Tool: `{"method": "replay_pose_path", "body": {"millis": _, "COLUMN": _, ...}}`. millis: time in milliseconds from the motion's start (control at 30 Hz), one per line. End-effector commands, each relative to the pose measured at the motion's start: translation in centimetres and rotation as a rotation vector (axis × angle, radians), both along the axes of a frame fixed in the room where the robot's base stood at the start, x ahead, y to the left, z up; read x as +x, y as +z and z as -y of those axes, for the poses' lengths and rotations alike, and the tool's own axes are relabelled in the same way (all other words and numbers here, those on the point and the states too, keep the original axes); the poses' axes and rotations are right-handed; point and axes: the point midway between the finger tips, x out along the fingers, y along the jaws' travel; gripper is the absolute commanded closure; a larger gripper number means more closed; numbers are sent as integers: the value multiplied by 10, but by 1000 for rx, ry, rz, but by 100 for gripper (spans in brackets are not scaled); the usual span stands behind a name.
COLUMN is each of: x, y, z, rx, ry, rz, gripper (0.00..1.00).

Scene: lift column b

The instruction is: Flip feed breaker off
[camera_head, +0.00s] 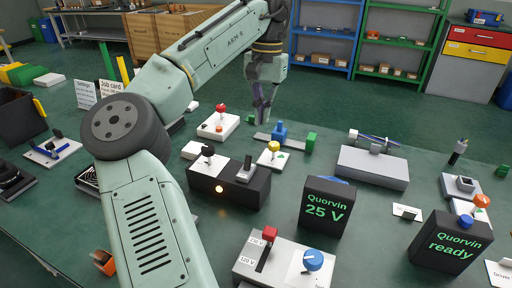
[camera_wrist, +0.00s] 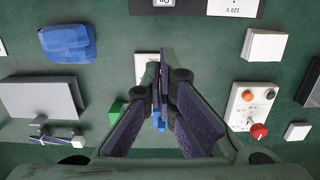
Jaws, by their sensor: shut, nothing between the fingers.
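No label reading feed breaker is legible. A black box (camera_head: 228,187) in the middle of the bench carries a grey-and-black switch (camera_head: 246,168) on its top right and has a glowing orange lamp (camera_head: 220,188) on its front. A black-knobbed lever (camera_head: 208,153) stands at its left rear. I cannot tell which control is the feed breaker or how its toggle is set. My gripper (camera_head: 262,118) is shut and empty, pointing down above the bench behind the black box. In the wrist view, its fingers (camera_wrist: 163,65) meet above the bench, partly hiding a blue block.
A grey box (camera_head: 372,168) lies right.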

Motion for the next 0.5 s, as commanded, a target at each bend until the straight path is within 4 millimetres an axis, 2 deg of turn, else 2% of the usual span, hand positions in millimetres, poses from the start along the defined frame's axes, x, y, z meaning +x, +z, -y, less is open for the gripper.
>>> {"method": "replay_pose_path", "body": {"millis": 33, "x": -1, "y": -12, "z": 0, "rx": -4, "ry": -1, "rz": -4, "gripper": 100}}
{"method": "replay_pose_path", "body": {"millis": 433, "x": -9, "y": -90, "z": -4, "rx": 0, "ry": 0, "rz": -2, "gripper": 100}}
{"method": "replay_pose_path", "body": {"millis": 500, "x": -20, "y": -78, "z": -10, "rx": 2, "ry": 3, "rz": 4, "gripper": 100}}
